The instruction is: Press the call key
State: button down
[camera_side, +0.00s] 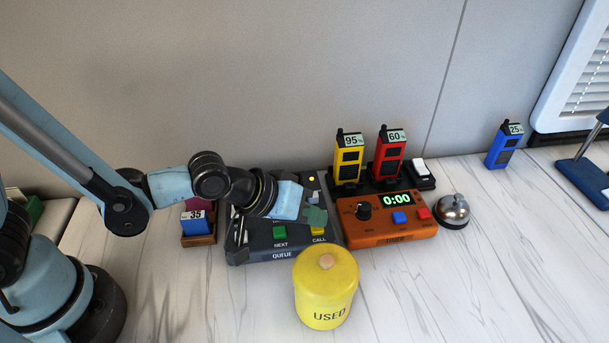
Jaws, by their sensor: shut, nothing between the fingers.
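The dark queue box (262,254) stands on the counter in the side view, marked QUEUE along its front. Its yellow key (319,232), labelled CALL, is at the front right and is partly hidden behind my gripper. The green key (280,232), labelled NEXT, is to its left. My gripper (316,218) reaches over the box from the left. Its fingers are shut and empty, with the tips at the far side of the yellow key. I cannot tell whether they touch it.
A yellow canister (325,286) marked USED stands close in front of the box. An orange timer (385,231) reading 0:00 is just right. Behind it a charger holds a yellow handset (348,160) and a red handset (388,158). A bell (453,210) stands farther right.

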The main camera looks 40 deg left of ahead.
aim_at(311, 227)
dwell(0.5)
jog(key=shift+r, duration=0.85)
jog(key=shift+r, duration=2.5)
jog(key=s+a+r+m+y, duration=0.1)
jog(key=s+a+y, duration=0.1)
jog(key=a, duration=0.8)
jog(key=s+a+r+m+y, duration=0.1)
jog(key=s+a+y, duration=0.2)
jog(key=a, duration=0.7)
jog(key=shift+s+a+r+g, duration=0.25)
jog(key=shift+s+r+g, duration=0.05)
jog(key=shift+s+g, duration=0.1)
